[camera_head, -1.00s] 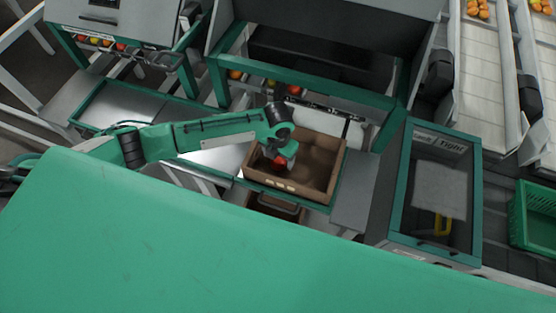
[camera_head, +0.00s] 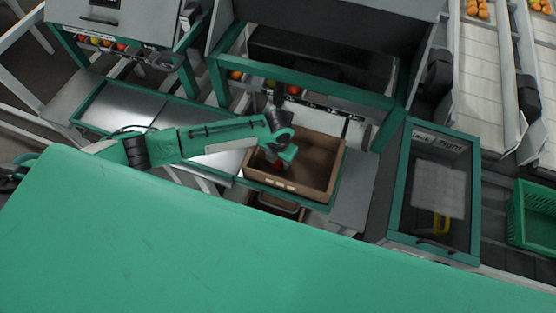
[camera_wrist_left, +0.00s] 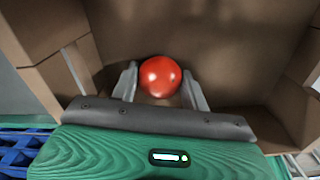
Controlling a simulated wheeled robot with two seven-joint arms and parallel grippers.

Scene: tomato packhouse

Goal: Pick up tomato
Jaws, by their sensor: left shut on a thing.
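A red round tomato (camera_wrist_left: 160,77) sits between the two grey fingers of my left gripper (camera_head: 272,163), which is shut on it. The left wrist view shows a finger on each side of the tomato, above the inside of a brown cardboard box (camera_head: 318,192). In the head view the gripper is down within the left part of this box, and the arm mostly hides the tomato. My right gripper is not in view.
The box walls stand close around the gripper; the box's right part looks empty. Behind it is a green-framed machine (camera_head: 315,83) with a few tomatoes at its outlet. A glass-topped cabinet (camera_head: 437,190) stands to the right, and a green crate (camera_head: 535,215) lies farther right.

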